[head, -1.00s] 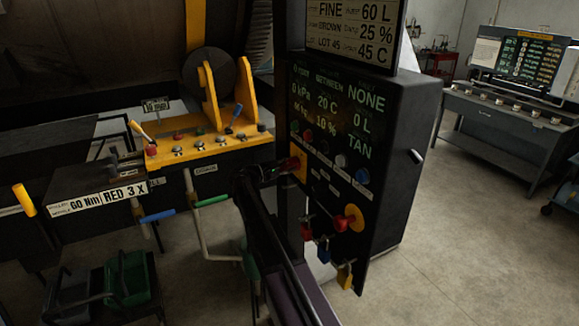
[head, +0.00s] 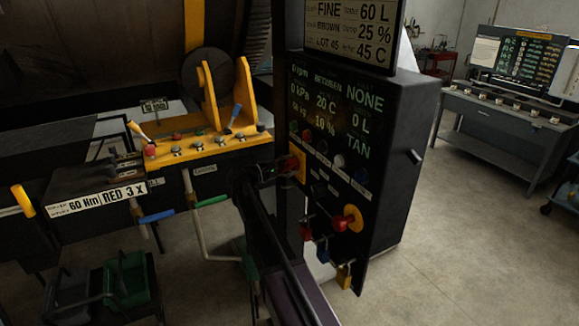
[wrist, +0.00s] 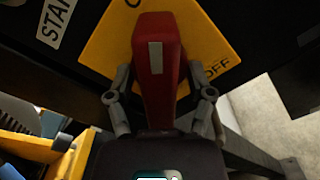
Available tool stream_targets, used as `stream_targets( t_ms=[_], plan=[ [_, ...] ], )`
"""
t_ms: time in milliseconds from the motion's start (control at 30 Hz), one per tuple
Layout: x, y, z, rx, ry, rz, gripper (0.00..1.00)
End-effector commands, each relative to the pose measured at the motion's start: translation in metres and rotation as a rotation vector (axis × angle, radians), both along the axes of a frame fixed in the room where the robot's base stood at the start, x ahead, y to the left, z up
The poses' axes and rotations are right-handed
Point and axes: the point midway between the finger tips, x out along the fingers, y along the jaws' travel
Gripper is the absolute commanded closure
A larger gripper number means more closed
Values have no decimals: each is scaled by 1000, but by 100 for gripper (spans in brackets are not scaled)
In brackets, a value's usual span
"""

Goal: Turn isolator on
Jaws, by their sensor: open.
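The isolator's red handle (wrist: 156,60) has a pale stripe and stands on a yellow plate (wrist: 105,48) in the wrist view. The plate reads OFF at right; a label at the top is cut off, with only part of an O visible. The handle's top end points up between these labels. My gripper (wrist: 160,90) is open, with one finger on each side of the handle; contact cannot be told. In the head view my gripper (head: 272,170) is at the yellow plate (head: 302,166) on the dark cabinet's left edge, and mostly covers the handle.
The dark cabinet (head: 388,165) carries a display, several small knobs and a red handle on a yellow disc (head: 353,217). Padlocks, one of them blue (head: 323,250), hang below. A yellow control console (head: 208,148) stands to the left. Open floor (head: 460,240) lies to the right.

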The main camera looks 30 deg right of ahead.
Motion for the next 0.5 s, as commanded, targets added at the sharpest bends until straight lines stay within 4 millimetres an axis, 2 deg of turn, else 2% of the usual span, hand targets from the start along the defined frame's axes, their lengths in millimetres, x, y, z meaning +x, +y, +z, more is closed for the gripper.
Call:
stream_targets(
  t_ms=[267,500],
  plan=[
    [0,20,0,0,0,1,31],
    [-2,55,0,0,0,3,31]
  ],
)
